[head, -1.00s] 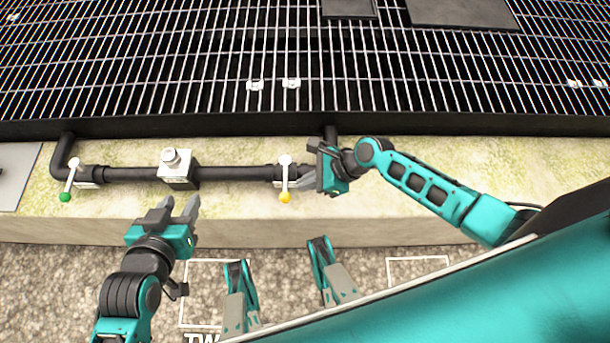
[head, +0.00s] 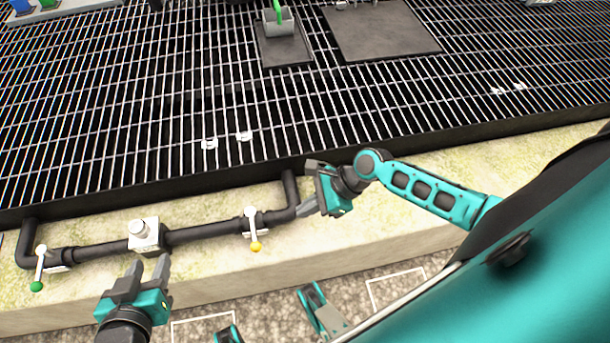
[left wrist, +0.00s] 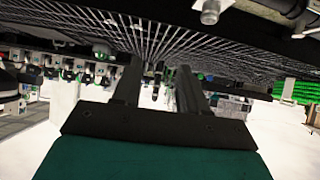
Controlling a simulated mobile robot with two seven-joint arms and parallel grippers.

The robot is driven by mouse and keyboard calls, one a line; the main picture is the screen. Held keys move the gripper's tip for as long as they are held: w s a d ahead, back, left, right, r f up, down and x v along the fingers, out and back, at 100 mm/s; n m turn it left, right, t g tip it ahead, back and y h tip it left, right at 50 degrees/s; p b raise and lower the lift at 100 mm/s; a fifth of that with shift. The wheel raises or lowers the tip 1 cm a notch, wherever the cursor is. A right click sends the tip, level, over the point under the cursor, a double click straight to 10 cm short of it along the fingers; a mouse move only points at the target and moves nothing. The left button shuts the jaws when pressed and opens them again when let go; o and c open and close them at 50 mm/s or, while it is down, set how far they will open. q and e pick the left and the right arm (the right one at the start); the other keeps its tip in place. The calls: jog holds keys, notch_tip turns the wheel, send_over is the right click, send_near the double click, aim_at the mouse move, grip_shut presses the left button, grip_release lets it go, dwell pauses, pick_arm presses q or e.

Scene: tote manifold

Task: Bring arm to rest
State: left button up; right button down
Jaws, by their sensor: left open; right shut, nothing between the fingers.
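In the head view my left gripper (head: 146,280) is open and empty, in front of the white square fitting on the black pipe. Its two fingers also show in the left wrist view (left wrist: 157,88) with nothing between them. My right gripper (head: 308,186) is shut and empty, a little right of the pipe's right bend. The yellow-tipped valve handle (head: 253,230) stands to its left, apart from it. The green-tipped valve handle (head: 39,268) is at the pipe's left end.
The black pipe (head: 195,235) runs along a pale stone ledge (head: 400,215). A metal grating (head: 330,110) lies behind it. Dark plates (head: 380,35) and a small grey box with a green item (head: 278,22) sit at the back. Paving lies in front of the ledge.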

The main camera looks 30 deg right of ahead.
dwell(0.3)
pick_arm(q)
jog(key=shift+y, duration=0.5)
jog(key=a+r+p, duration=0.1)
jog(key=p, duration=0.2)
jog(key=s+a+r+p, duration=0.1)
jog(key=r+p, duration=0.1)
jog(key=p, duration=0.1)
jog(key=a+r+p, duration=0.1)
jog(key=p, duration=0.2)
jog(key=shift+s+r, duration=0.3)
jog(key=shift+r, duration=0.05)
pick_arm(e)
jog(key=s+r+n+t+h, duration=0.1)
jog(key=r+n+t+h, duration=0.2)
jog(key=r+n, duration=0.4)
jog(key=s+r+n+t+h, duration=0.2)
jog(key=r+n+t, duration=0.3)
jog(key=n, duration=1.2)
notch_tip(320, 180, up, 3)
jog(key=shift+s+d+f+h, duration=0.15)
jog(key=shift+d+h, duration=0.1)
jog(key=shift+h, duration=0.15)
pick_arm(q)
jog(key=shift+s, duration=0.1)
pick_arm(e)
jog(key=shift+a, duration=0.1)
